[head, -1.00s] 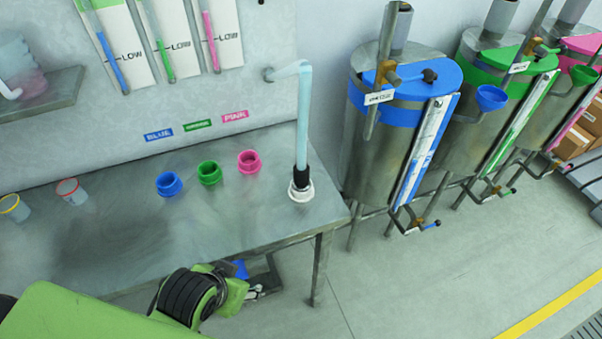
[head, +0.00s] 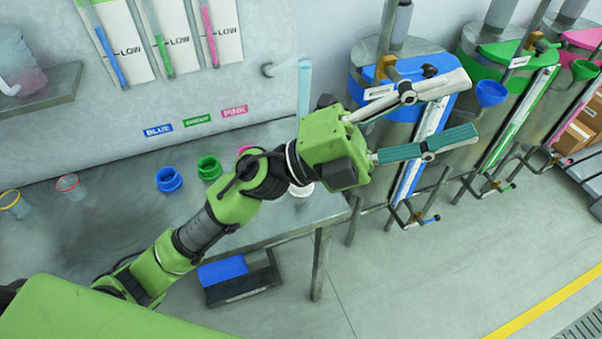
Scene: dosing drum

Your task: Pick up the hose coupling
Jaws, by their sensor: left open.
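The pale blue hose (head: 304,85) comes down from a wall fitting onto the steel table (head: 215,150). The hose coupling at its lower end is mostly hidden behind my left arm and gripper. Only a bit of a white ring (head: 302,190) shows at the table's right end. My left gripper (head: 466,106) is open and empty. Its fingers point right, past the table end, and overlap the blue-topped drum in the picture. Whether they touch the drum cannot be told. My right gripper is not in view.
Blue (head: 168,179), green (head: 209,168) and partly hidden pink (head: 244,150) collars stand on the table. Two small cups (head: 68,187) are at left. The blue (head: 392,105) and green (head: 482,120) drums stand right.

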